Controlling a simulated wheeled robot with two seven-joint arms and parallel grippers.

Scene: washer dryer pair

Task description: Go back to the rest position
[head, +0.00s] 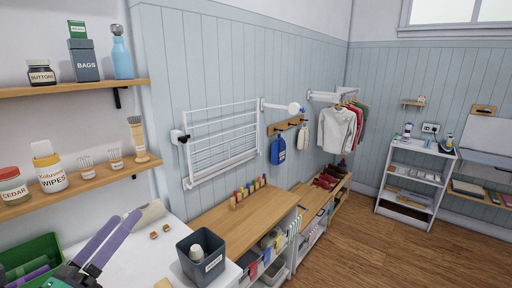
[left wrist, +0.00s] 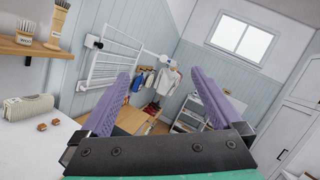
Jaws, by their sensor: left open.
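My left gripper (head: 127,217) reaches in from the lower left in the head view, with two purple fingers over the white machine top (head: 140,258). In the left wrist view its fingers (left wrist: 164,88) stand wide apart with nothing between them. It is open and empty. My right gripper is in neither view.
Shelves (head: 100,178) with jars and brushes stand close on the left. Near the gripper are a grey bin (head: 203,262), a green crate (head: 30,262), a beige roll (head: 148,213) and small brown pieces (head: 160,231). A drying rack (head: 222,148) hangs on the wall. The wooden floor (head: 385,250) is clear.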

